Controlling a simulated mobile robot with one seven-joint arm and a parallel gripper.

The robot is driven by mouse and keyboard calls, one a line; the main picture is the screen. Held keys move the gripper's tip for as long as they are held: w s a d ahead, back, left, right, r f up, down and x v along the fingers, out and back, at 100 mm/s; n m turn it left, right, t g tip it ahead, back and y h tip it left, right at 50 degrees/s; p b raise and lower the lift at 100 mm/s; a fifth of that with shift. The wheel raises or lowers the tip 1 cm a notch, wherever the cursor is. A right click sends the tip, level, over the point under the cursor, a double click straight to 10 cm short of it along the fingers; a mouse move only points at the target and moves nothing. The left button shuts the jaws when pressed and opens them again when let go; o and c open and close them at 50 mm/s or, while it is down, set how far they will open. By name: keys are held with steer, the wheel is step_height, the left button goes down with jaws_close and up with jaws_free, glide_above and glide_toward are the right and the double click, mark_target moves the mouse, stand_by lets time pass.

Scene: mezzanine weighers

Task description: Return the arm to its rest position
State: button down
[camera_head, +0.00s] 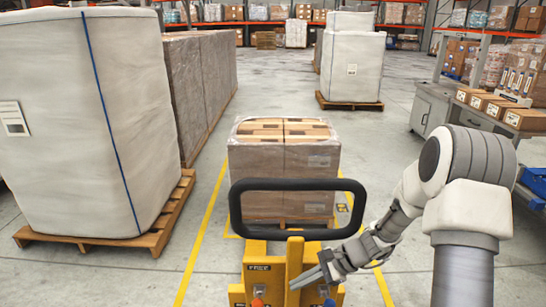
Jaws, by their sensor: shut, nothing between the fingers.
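My arm comes in from the right and is bent, its forearm reaching down and left. My gripper (312,281) is shut and empty, its fingers pointing left. In the picture it overlaps the yellow pallet jack (257,266), near the jack's upright lever. I cannot tell whether the fingers touch the jack. The jack's black loop handle (297,184) stands just above and behind my gripper.
A wrapped carton stack (270,172) stands beyond the handle. A tall wrapped load (85,120) on a wooden pallet (150,240) is at left. A grey bench (430,107) with boxes (525,120) is at right. Open floor (385,140) lies between.

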steer(key=s+d+r+n+h, duration=0.1)
steer(key=s+r+n+h, duration=0.3)
steer(key=r, duration=0.5)
steer(key=s+d+r+n+h, duration=0.1)
steer(key=s+r+n, duration=0.45)
steer(key=r, duration=0.35)
steer(key=s+d+r+n+t+h, duration=0.2)
steer(key=s+r, duration=0.2)
steer(key=s, duration=0.2)
steer(key=s+d+r+n+t+h, duration=0.2)
steer(key=s+r+n, duration=0.1)
steer(key=s+r, duration=0.2)
steer(key=shift+s+d+t+h+p, duration=0.3)
steer(key=shift+s+d+t+p, duration=0.1)
steer(key=shift+s+p, duration=0.1)
